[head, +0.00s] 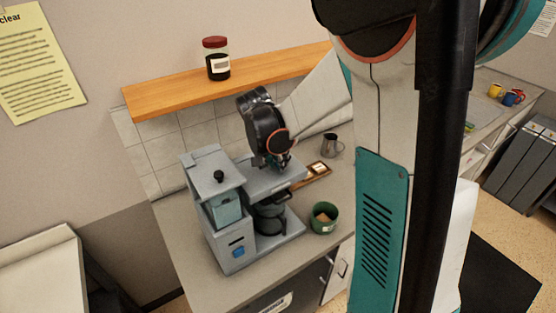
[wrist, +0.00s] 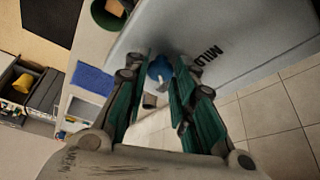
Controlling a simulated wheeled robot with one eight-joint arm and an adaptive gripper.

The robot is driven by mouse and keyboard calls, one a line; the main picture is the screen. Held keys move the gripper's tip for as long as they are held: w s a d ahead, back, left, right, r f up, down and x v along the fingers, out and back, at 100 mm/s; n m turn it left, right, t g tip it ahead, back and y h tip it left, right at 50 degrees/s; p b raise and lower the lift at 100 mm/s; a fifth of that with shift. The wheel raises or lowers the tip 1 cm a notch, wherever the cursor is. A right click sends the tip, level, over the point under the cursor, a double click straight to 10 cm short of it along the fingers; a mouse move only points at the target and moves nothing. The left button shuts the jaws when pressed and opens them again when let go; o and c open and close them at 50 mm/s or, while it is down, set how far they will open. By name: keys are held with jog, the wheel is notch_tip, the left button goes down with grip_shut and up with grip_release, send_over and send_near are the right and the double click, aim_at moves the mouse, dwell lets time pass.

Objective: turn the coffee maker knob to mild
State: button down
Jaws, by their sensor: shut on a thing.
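The grey coffee maker (head: 205,168) stands on the counter, with a dark carafe (head: 270,220) in its bay. In the wrist view, a blue knob (wrist: 159,69) sits on its grey top panel (wrist: 235,30), next to the printed word MILD (wrist: 206,60). My gripper (wrist: 160,62) has its teal fingers on either side of the knob and is shut on it. The fingers cover parts of the knob, so I cannot tell exactly where it points. In the head view my gripper (head: 277,160) is over the machine's upper right part and the knob is hidden.
A wooden shelf (head: 170,92) with a red-lidded jar (head: 216,60) is above the machine. A green cup (head: 324,218), a metal pitcher (head: 330,145) and a small wooden tray (head: 313,177) stand to its right. The tiled wall is close behind.

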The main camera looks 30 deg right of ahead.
jog(key=n+b, duration=0.1)
jog(key=n, duration=0.1)
jog(key=n+t+y+b, duration=0.1)
jog(key=n, duration=0.1)
jog(key=shift+s+d+n+t, duration=0.15)
jog(key=shift+s+n+t, duration=0.05)
jog(key=shift+n+t, duration=0.1)
jog(key=n, duration=0.2)
jog(key=n+t+y+b, duration=0.1)
jog(key=n, duration=0.1)
jog(key=shift+d+n+y+b, duration=0.2)
jog(key=shift+n+y+b, duration=0.1)
jog(key=n, duration=0.2)
jog(key=n+y+b, duration=0.1)
jog(key=n, duration=0.1)
jog(key=shift+d+y, duration=0.2)
jog(key=shift+y, duration=0.1)
jog(key=shift+d+n+y+b, duration=0.1)
jog(key=shift+n+y+b, duration=0.65)
jog(key=shift+n, duration=1.45)
jog(key=c, duration=1.3)
grip_release()
jog(key=shift+c, duration=0.2)
